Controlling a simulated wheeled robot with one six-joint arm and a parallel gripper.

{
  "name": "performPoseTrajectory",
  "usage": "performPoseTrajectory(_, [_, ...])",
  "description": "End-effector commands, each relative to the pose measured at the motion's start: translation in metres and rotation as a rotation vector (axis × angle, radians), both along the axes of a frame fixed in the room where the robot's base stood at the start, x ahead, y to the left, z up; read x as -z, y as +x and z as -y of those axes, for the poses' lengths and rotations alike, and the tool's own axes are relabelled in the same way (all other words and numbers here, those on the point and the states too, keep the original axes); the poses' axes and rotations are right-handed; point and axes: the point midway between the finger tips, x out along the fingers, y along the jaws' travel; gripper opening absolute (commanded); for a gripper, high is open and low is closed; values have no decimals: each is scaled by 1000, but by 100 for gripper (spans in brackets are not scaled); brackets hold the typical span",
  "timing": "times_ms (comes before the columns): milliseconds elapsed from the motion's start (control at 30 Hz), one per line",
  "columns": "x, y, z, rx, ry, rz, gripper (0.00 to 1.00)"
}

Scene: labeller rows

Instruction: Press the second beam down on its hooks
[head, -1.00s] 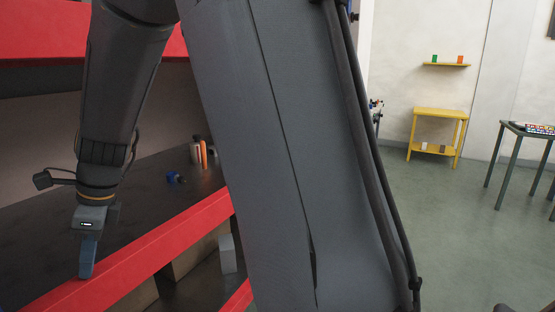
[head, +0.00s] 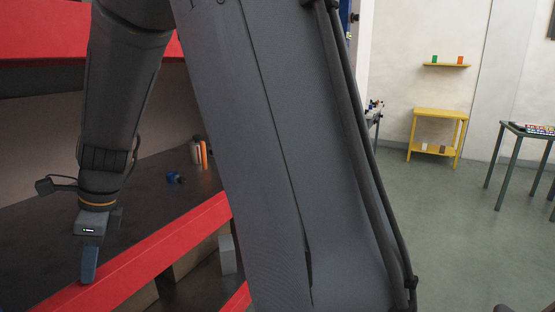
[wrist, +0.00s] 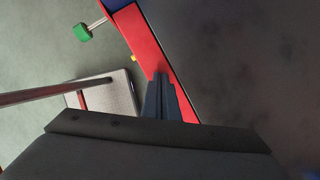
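A red beam (head: 150,256) runs along the front edge of a dark shelf deck, rising from lower left to right in the head view. It also shows in the wrist view (wrist: 141,40). My gripper (head: 88,280) points straight down over this beam, and its fingertips appear to be at the beam's top. In the wrist view my gripper (wrist: 160,77) has its two fingers close together, with nothing seen between them. Whether the tips touch the beam or hover just above is hard to tell. The beam's hooks are hidden.
A blue item (head: 176,178) and several small bottles (head: 197,152) stand on the deck. Another red beam (head: 50,32) is above and one lower (head: 239,298). A green-headed mallet-like object (wrist: 82,32) and a pale platform (wrist: 118,95) are beside the beam.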

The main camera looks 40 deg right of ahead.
Motion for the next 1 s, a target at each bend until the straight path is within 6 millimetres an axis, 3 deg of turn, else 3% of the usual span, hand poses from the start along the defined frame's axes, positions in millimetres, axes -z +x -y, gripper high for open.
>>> performPoseTrajectory(700, [-48,0,-1,1,1,3,0])
performPoseTrajectory(1000, [-50,1,-1,1,1,3,0])
